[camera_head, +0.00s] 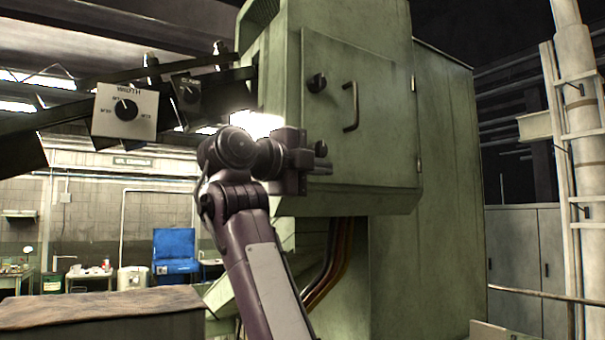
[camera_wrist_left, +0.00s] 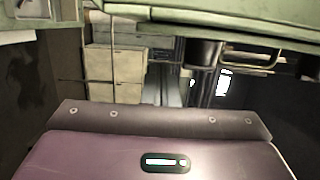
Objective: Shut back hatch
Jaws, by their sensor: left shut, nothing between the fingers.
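The hatch (camera_head: 375,130) is a green door on the side of the green machine, with hinges along its right edge. A bar handle (camera_head: 351,107) and a dark round knob (camera_head: 317,83) sit on it. The door looks about flush with the machine, but I cannot tell whether it is fully shut. My left gripper (camera_head: 314,160) is shut and empty in front of the hatch's lower left corner, below the handle; I cannot tell whether it touches. In the left wrist view, a handle (camera_wrist_left: 252,60) shows beside a dark knob (camera_wrist_left: 203,54); the fingertips are hidden. My right gripper is not in view.
A box with a WIDTH dial (camera_head: 125,111) hangs on dark arms left of the machine. A brown-topped block (camera_head: 100,307) stands at the lower left. Cables (camera_head: 335,265) run below the hatch. Grey cabinets (camera_head: 525,260) and a pale post (camera_head: 578,130) stand to the right.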

